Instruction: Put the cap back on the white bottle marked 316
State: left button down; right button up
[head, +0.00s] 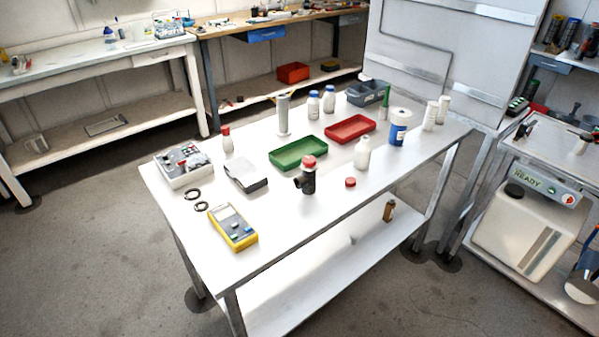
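A white bottle (362,153) without a cap stands upright on the white table (330,205), near its front edge. Any number on it is too small to read. A red cap (350,183) lies on the table in front of the bottle, a little to the left and apart from it. Another small white bottle with a red top (227,139) stands at the left of the table. Two white bottles (430,117) (443,109) stand at the right end. Neither of my grippers is in view.
Green (298,163) and red (369,140) trays lie behind. A blue-labelled container (398,133) stands to the right. A yellow meter (233,240) lies front left. The front middle of the tabletop is clear.

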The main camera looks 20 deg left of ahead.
aim_at(362, 156)
jog(key=i+l+u, duration=0.2)
jog(key=l+u, duration=0.15)
jog(key=i+l+u, duration=0.1)
jog(key=l+u, duration=0.3)
jog(key=i+l+u, duration=0.1)
jog(key=l+u, duration=0.25)
jog(key=l, duration=0.1)
